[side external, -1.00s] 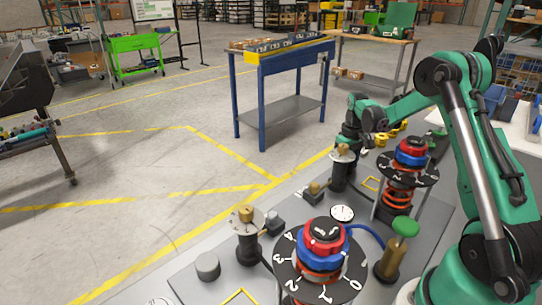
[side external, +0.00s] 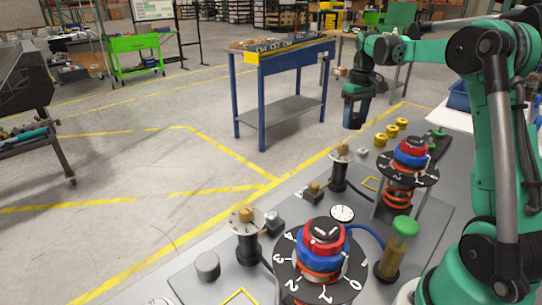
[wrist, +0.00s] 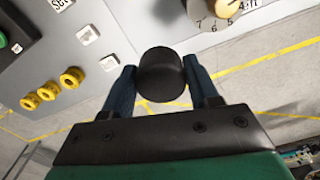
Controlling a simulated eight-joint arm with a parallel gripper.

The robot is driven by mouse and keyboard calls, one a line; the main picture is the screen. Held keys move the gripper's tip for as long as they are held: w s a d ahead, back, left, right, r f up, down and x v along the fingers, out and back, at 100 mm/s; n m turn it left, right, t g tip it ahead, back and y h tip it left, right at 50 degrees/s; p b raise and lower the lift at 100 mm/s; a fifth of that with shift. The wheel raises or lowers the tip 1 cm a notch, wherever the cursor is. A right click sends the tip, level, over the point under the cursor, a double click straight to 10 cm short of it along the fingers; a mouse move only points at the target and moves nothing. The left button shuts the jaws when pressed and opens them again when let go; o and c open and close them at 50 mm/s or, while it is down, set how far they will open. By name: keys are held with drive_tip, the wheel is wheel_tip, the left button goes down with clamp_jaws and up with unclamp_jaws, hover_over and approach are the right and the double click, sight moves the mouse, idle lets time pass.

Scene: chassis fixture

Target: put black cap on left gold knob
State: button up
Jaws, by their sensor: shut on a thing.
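My gripper (side external: 352,112) is raised above the far end of the chassis plate, fingers pointing down. In the wrist view, my gripper (wrist: 162,88) is shut on the black cap (wrist: 162,75), a dark round cylinder between the blue fingers. In the side view one gold knob (side external: 246,214) stands at the left on a silver dial over a black post. Another gold knob (side external: 342,150) stands farther back on a similar post, below and slightly left of my gripper. A gold knob on a numbered dial (wrist: 228,8) shows at the wrist view's top edge. The cap is apart from both knobs.
Several yellow rings (side external: 391,131) lie right of my gripper. Two red-and-blue dial stacks (side external: 322,245) (side external: 411,150), a green-topped post (side external: 404,228) and a grey cylinder (side external: 208,266) stand on the plate. A white gauge (side external: 342,214) lies between. The air around my gripper is clear.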

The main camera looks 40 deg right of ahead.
wheel_tip(320, 180, up, 6)
drive_tip(key=shift+r, duration=0.25)
hover_over(345, 146)
drive_tip(key=shift+w+d+f, duration=0.1)
drive_tip(key=shift+d+f, duration=0.1)
drive_tip(key=shift+f, duration=0.35)
drive_tip(key=shift+w+d+f, duration=0.1)
drive_tip(key=shift+d+f, duration=0.1)
drive_tip(key=shift+f, duration=0.35)
drive_tip(key=shift+s+a+f, duration=0.1)
drive_tip(key=shift+a+f, duration=0.1)
drive_tip(key=shift+a, duration=0.1)
drive_tip(key=shift+f, duration=1.9)
drive_tip(key=shift+f, duration=1.15)
drive_tip(key=shift+f, duration=0.1)
drive_tip(key=shift+f, duration=0.45)
drive_tip(key=shift+f, duration=0.1)
